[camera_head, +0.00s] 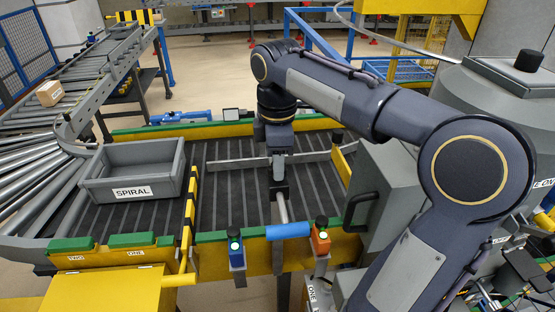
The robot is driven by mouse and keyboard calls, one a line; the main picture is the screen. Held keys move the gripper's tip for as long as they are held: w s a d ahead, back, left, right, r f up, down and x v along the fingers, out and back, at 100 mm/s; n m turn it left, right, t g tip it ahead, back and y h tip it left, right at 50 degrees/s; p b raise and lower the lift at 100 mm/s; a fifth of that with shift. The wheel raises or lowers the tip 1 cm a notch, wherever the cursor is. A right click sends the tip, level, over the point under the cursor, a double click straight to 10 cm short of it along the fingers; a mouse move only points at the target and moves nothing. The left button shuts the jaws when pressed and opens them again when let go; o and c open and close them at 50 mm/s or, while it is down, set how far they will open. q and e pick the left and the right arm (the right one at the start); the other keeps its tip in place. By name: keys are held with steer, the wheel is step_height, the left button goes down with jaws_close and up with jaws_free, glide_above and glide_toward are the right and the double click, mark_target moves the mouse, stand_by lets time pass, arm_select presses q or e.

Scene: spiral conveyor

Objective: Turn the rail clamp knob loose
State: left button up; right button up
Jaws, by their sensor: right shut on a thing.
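My right arm comes in from the right and reaches over the dark striped belt. Its gripper (279,170) points down over the grey guide rail (235,162) and is shut on the rail clamp knob, which is mostly hidden by the fingers. A grey rod (282,207) runs from below the gripper toward the blue cylinder (288,231) at the near side rail. The knob's turn cannot be read from this view. My left gripper is not in view.
A grey crate (176,185) marked SPIRAL stands on the belt at the left, beside a yellow-black striped bar (188,215). Blue (236,256) and orange (320,240) posts with black tops stand on the near rail. A grey box (385,195) with a black handle stands right of the belt.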

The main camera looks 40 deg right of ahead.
steer(key=shift+r, duration=0.1)
steer(key=n+p, duration=0.1)
steer(key=n, duration=0.2)
steer(key=n+p, duration=0.2)
steer(key=n, duration=0.2)
steer(key=shift+n, duration=0.4)
steer(key=n+p, duration=0.1)
steer(key=n, duration=0.3)
steer(key=shift+n+p, duration=0.6)
steer(key=shift+n, duration=1.2)
steer(key=o, duration=1)
steer(key=shift+c, duration=0.2)
